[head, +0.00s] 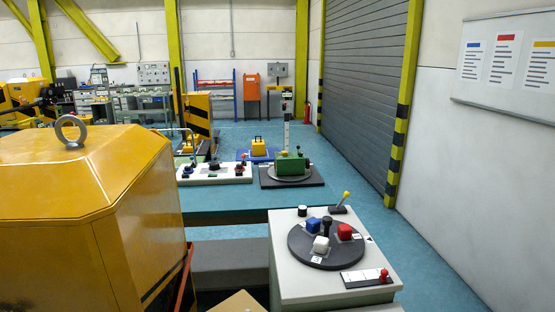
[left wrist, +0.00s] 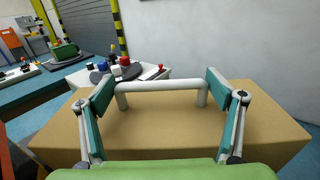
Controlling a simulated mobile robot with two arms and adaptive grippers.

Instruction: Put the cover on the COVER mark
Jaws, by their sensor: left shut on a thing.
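The cover looks like a tan box with a pale grey bar handle (left wrist: 160,87) on its top. Its tan top (left wrist: 160,125) fills the lower middle of the left wrist view. My left gripper (left wrist: 162,88) has its teal fingers at the two ends of the handle and is shut on it. In the head view only a tan corner (head: 240,302), likely of the same cover, shows at the bottom edge. My left gripper is not seen there. My right gripper is in neither view. I cannot make out a COVER mark.
A large yellow housing with a lifting ring (head: 70,131) blocks the head view's left. A pale cabinet (head: 320,287) carries a dark disc (head: 300,247) with coloured knobs. Behind are a white control panel (head: 215,173) and a green device (head: 290,167). Blue floor (head: 425,250) is clear at right.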

